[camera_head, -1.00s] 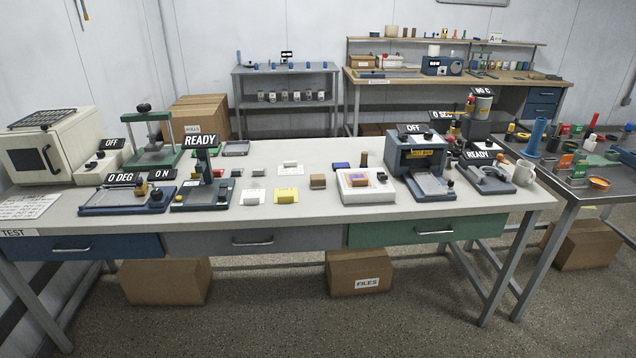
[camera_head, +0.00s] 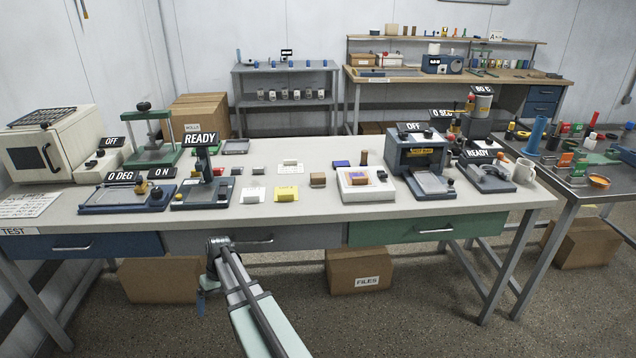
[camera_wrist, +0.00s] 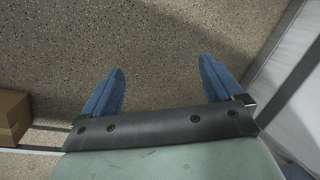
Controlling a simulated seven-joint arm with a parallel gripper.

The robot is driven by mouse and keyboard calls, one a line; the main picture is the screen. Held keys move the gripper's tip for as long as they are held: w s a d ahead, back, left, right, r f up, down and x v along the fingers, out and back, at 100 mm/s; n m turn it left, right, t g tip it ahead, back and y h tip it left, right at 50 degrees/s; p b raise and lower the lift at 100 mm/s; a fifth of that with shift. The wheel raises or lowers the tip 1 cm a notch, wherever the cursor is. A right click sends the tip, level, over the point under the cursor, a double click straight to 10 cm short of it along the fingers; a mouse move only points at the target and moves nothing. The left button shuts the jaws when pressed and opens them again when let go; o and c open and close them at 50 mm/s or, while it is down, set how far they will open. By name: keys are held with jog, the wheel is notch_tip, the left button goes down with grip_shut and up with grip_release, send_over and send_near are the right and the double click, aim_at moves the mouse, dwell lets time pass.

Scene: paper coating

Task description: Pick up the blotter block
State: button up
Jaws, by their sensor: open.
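Several small blocks lie on the long grey workbench (camera_head: 330,211). A brown block (camera_head: 317,179) sits near its middle, and an orange-brown block (camera_head: 357,180) rests on a white flat device (camera_head: 352,194). A grey block (camera_head: 258,170) and a white block (camera_head: 251,196) lie further left. No label tells me which one is the blotter block. My gripper (camera_wrist: 162,78) is open and empty in the wrist view, its two blue fingers spread over the speckled floor. In the head view it hangs low in front of the bench, below the drawers, apart from every block.
Left of the blocks stand an angled plate device (camera_head: 125,198) and a stand marked READY (camera_head: 203,192). A blue-grey machine marked OFF (camera_head: 414,158) stands right of the white device. A cardboard box marked FILES (camera_head: 358,271) sits under the bench.

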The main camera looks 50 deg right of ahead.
jog(key=w+d+r+t, duration=0.1)
jog(key=w+d+r, duration=0.25)
jog(key=r, duration=0.25)
jog(key=w+d+r+t, duration=0.1)
jog(key=w+d+r, duration=0.25)
jog(key=r, duration=0.35)
notch_tip(320, 180, up, 22)
jog(key=f+m+g+h, duration=0.1)
jog(key=m+h, duration=0.3)
jog(key=m, duration=0.3)
send_over(318, 175)
jog(key=f, duration=0.6)
jog(key=shift+s+f, duration=0.25)
jog(key=shift+f, duration=0.15)
jog(key=shift+w+d+f, duration=0.1)
jog(key=shift+w+f, duration=0.1)
jog(key=shift+f, duration=1.25)
jog(key=shift+w+f, duration=0.15)
jog(key=shift+f, duration=1.25)
jog(key=shift+c, duration=0.4)
jog(key=c, duration=1)
